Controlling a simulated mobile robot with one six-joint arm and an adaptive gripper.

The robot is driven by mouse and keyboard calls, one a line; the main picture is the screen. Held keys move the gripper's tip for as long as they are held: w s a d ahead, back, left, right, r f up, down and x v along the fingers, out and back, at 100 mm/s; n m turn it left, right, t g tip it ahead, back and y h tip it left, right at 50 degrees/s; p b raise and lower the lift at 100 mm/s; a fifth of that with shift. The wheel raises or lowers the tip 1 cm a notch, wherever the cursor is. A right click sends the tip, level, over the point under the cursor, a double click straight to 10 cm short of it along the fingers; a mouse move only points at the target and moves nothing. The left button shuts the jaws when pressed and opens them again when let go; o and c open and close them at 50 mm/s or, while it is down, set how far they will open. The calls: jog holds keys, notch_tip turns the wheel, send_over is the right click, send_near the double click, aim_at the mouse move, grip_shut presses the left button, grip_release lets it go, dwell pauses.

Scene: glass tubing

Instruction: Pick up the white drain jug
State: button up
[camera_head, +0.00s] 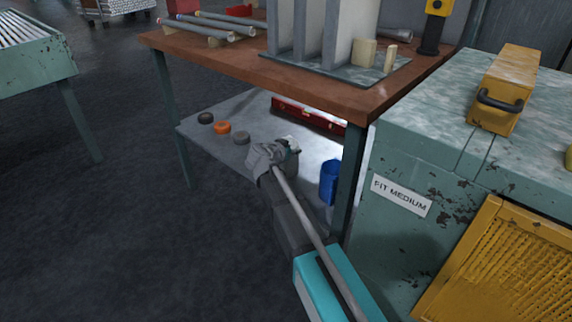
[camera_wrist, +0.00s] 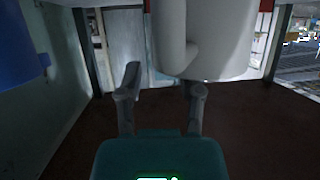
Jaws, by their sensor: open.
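The white drain jug (camera_wrist: 215,42) fills the upper middle of the wrist view, with its rounded handle (camera_wrist: 172,45) on its left side. My gripper (camera_wrist: 163,84) is open, its two fingers reaching up toward the jug. The handle lies above and between the fingertips in the picture; the right fingertip overlaps the jug's lower edge. I cannot tell whether they touch. In the head view my gripper (camera_head: 288,146) is over the lower shelf, under the bench top, and I cannot make out the jug clearly there.
A blue jug (camera_head: 328,182) stands right of my gripper on the shelf (camera_head: 225,155), near a bench leg (camera_head: 350,180). Several round pucks (camera_head: 222,127) lie left. A red level (camera_head: 305,115) lies behind. The bench top (camera_head: 290,85) overhangs; a green cabinet (camera_head: 400,235) stands right.

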jog(key=shift+b+x, duration=0.3)
jog(key=shift+x, duration=1)
jog(key=shift+s, duration=0.1)
grip_shut()
